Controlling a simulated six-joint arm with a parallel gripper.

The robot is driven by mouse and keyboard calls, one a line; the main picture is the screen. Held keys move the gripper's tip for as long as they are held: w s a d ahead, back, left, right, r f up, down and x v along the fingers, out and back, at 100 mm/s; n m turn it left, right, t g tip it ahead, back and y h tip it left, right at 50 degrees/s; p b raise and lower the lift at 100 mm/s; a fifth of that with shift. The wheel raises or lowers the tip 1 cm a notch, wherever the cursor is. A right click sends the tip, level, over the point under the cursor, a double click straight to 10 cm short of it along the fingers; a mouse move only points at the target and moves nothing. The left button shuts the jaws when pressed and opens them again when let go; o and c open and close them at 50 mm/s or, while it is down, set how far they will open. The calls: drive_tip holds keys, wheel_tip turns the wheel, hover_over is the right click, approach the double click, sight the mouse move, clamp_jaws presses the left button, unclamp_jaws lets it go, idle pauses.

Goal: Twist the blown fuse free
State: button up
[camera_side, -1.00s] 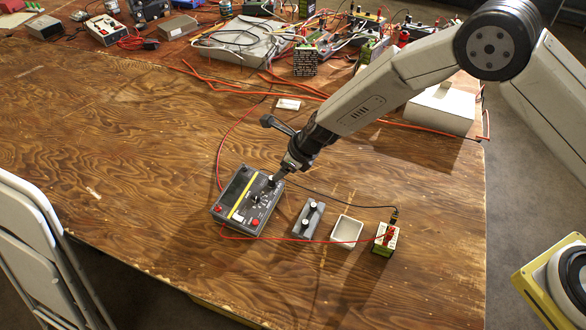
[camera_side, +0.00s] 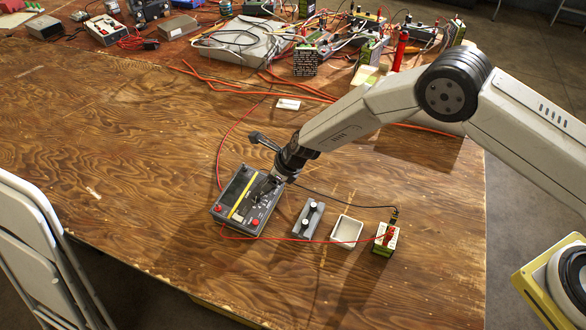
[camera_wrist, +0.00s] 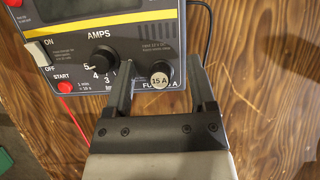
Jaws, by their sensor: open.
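The dark grey charger box (camera_side: 232,217) with a yellow stripe lies on the wooden table; its panel (camera_wrist: 60,68) also shows in the wrist view. In the side view my gripper (camera_side: 273,182) is at the charger's upper right edge and hides the cap.
Right of the charger stand a grey holder with two dark, pale-topped pieces (camera_side: 308,221), an empty white tray (camera_side: 347,231) and a green block (camera_side: 386,240) with leads. A red wire (camera_side: 320,241) crosses in front. Cluttered equipment fills the back; the left table is clear.

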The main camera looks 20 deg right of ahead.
clamp_jaws()
drive_tip(key=shift+n, duration=0.4)
drive_tip(key=shift+n+g+y, duration=0.4)
drive_tip(key=shift+n+g, duration=0.1)
drive_tip(key=shift+n, duration=0.3)
drive_tip(key=c, duration=1)
unclamp_jaws()
drive_tip(key=shift+n+g+y, duration=0.3)
drive_tip(key=shift+n+g, duration=0.2)
drive_tip(key=shift+n, duration=0.6)
drive_tip(key=shift+o, duration=0.2)
drive_tip(key=shift+f, duration=0.1)
